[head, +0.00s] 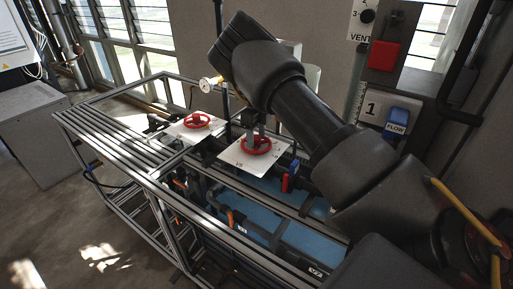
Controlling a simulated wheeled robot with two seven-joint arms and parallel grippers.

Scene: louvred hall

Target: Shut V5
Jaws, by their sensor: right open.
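The valve with a plate marked V5 (238,164) has a red handwheel (262,152) above a white square plate, near the middle of the head view. My right gripper (251,141) points down at this handwheel, at its far left part. It is open, and its fingertips are at or just over the wheel; I cannot tell whether they touch it. My right arm comes in from the lower right and hides what lies behind it. My left gripper is not in view.
A second red handwheel (197,120) stands on its own white plate to the left. A pressure gauge (207,84) is behind it. A metal frame (150,170) surrounds the pipework. A red box (383,55) and a blue FLOW tag (397,122) are on the wall at right.

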